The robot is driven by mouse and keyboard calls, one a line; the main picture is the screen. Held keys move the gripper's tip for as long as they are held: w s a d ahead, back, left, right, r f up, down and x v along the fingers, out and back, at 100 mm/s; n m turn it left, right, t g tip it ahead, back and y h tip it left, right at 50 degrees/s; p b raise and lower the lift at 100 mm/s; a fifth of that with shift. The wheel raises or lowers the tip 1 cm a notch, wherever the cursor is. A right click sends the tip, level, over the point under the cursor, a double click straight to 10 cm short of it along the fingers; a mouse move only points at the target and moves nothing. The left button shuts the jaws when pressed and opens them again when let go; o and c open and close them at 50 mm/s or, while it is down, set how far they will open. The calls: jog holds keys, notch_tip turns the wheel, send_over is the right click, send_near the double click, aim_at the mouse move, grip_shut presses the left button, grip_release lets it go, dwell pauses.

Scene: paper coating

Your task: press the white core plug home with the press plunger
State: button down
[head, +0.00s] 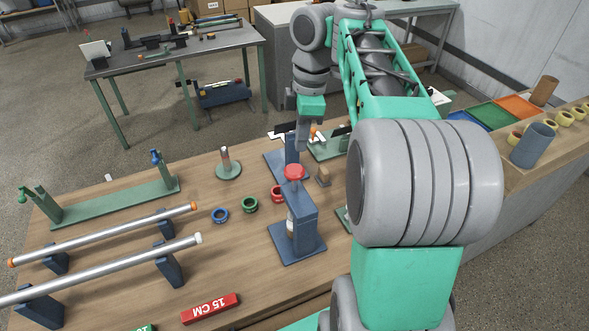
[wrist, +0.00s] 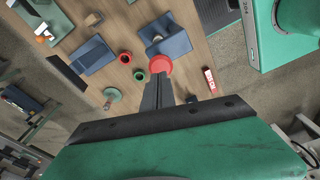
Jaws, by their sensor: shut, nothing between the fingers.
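The blue press (head: 306,215) stands on the wooden table, with its round red plunger knob (head: 293,172) on top. The knob also shows in the wrist view (wrist: 161,64), just beyond my fingertips. My gripper (head: 302,147) points down, shut and empty, above or slightly behind the knob; I cannot tell whether they touch. A small pale piece (head: 290,214) shows inside the press above something brown, partly hidden by the frame. It may be the white core plug. In the wrist view the press (wrist: 172,42) lies beyond the knob.
Blue (head: 220,215), green (head: 250,204) and red (head: 277,194) rings lie left of the press. Two long metal rollers (head: 110,265) rest on blue stands. A red 15 CM block (head: 210,308) lies near the front. A second blue stand (wrist: 93,54) is close by.

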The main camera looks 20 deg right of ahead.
aim_at(297, 169)
jog(key=f+b, duration=0.1)
jog(key=f, duration=0.1)
jog(key=f+b, duration=0.1)
jog(key=f, duration=0.1)
jog(key=f+b, duration=0.2)
jog(key=shift+w+a+f, duration=0.1)
jog(key=shift+a+f, duration=0.15)
jog(key=shift+a, duration=0.05)
